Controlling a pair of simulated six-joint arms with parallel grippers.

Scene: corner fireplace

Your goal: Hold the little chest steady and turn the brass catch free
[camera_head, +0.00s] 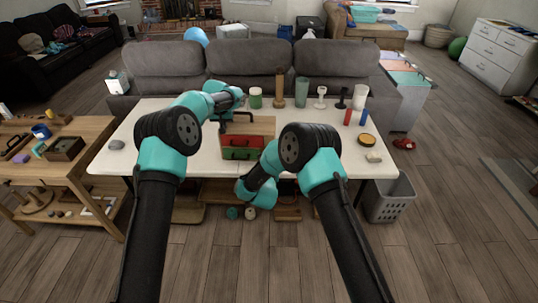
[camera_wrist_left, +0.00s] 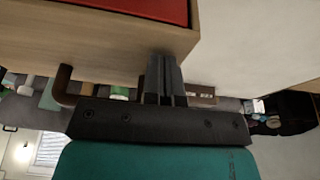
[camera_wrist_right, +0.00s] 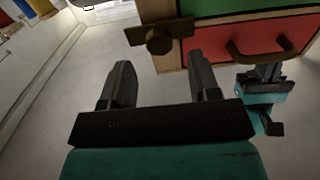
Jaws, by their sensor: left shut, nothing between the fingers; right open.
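The little chest (camera_head: 262,126) stands on the white table, with a red drawer (camera_head: 243,141) above a green one (camera_head: 240,154).
The table (camera_head: 130,140) holds a green jar (camera_head: 255,98), a tall wooden cylinder (camera_head: 279,90), a green cylinder (camera_head: 301,92) and a yellow-topped disc (camera_head: 367,140). A grey sofa (camera_head: 235,65) stands behind. A wooden side table (camera_head: 90,135) is at left. The table's left front is mostly clear.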

